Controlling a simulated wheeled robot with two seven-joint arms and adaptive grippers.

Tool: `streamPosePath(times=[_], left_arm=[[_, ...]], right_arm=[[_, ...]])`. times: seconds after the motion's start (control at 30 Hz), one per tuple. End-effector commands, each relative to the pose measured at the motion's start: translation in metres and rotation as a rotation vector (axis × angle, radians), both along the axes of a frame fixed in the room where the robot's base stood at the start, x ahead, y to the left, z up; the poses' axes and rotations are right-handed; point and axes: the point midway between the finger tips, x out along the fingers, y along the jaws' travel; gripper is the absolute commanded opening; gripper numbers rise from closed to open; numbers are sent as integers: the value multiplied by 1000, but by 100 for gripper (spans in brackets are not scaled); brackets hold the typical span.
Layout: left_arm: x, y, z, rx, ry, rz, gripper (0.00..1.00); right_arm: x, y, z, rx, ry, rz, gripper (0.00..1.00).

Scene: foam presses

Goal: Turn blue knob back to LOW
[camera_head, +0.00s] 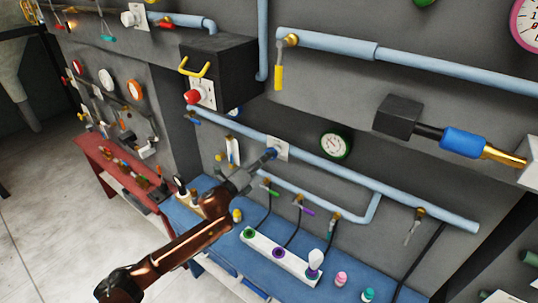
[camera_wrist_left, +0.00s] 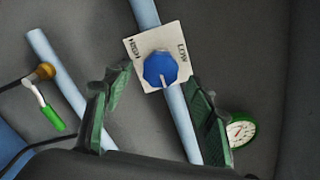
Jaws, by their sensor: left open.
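The blue knob (camera_wrist_left: 160,69) sits on a white plate (camera_wrist_left: 142,45) marked HIGH on the left and LOW on the right in the left wrist view. A pale mark shows on the knob's lower part; I cannot tell its exact setting. In the head view the knob (camera_head: 271,153) is on the wall pipe, partly hidden by my gripper. My left gripper (camera_wrist_left: 159,75) is open, its green-padded fingers on either side of the knob, with visible gaps. It also shows in the head view (camera_head: 264,160), right at the knob. My right gripper is in neither view.
A green-rimmed gauge (camera_head: 335,145) is right of the knob. A green-handled valve (camera_wrist_left: 50,117) hangs at the left in the wrist view. A blue bench (camera_head: 330,288) below carries a white strip (camera_head: 264,247) with colored knobs. A red knob (camera_head: 192,97) is above left.

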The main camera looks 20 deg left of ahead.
Motion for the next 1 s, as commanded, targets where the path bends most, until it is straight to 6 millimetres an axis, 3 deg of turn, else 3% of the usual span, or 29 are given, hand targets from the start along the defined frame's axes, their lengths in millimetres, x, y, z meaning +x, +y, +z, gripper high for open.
streamPosePath(times=[0.23, 0.6, 1.0], left_arm=[[29, -11, 1, -3, 1, 0, 51], [34, -13, -1, -3, 2, 1, 51], [34, -13, -1, -3, 2, 1, 24]], right_arm=[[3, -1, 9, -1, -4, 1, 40], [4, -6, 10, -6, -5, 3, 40], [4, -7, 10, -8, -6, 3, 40]])
